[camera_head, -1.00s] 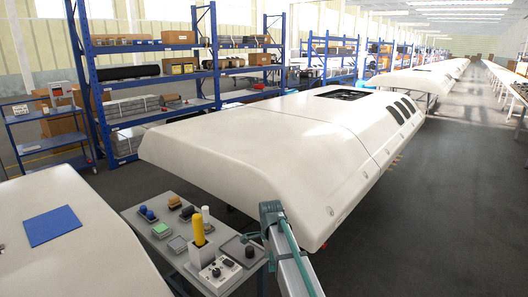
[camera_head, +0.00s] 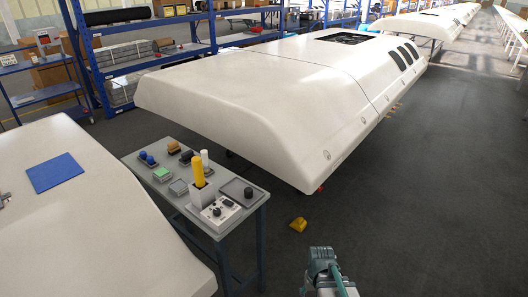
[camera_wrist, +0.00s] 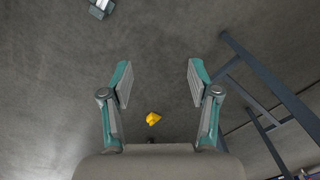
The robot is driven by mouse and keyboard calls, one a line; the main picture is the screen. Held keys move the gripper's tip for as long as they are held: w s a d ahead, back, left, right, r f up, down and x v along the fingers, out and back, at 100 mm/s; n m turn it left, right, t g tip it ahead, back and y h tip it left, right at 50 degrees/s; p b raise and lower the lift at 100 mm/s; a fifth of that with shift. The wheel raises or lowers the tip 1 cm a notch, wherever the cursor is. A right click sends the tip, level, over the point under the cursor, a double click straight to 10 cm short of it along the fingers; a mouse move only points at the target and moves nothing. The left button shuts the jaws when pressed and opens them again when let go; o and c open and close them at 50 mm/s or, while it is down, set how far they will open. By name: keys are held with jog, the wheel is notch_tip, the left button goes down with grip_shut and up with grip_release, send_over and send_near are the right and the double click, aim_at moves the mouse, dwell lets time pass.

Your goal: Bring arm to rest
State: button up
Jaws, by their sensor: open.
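My gripper (camera_wrist: 160,84) is open in the wrist view, with two teal and grey fingers spread apart and nothing between them. It points down at the bare grey floor. In the head view my arm shows at the bottom edge, right of the work table (camera_head: 231,232) and apart from it. A yellow object (camera_head: 298,224) lies on the floor beside the table. A small yellow object (camera_wrist: 153,118) also shows on the floor in the wrist view, below the gap between the fingertips.
The table carries a yellow cylinder (camera_head: 198,170), a control box with knobs (camera_head: 221,212) and small blocks. Large white shells stand behind (camera_head: 255,105) and at left, one bearing a blue sheet (camera_head: 55,173). Table legs (camera_wrist: 268,75) show at right in the wrist view. Floor at right is clear.

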jog(key=s+f+g, duration=0.3)
jog(key=s+f, duration=0.5)
jog(key=s, duration=0.5)
jog(key=s+f+g, duration=0.3)
jog(key=s+f, duration=0.5)
jog(key=s, duration=0.6)
jog(key=shift+s, duration=0.25)
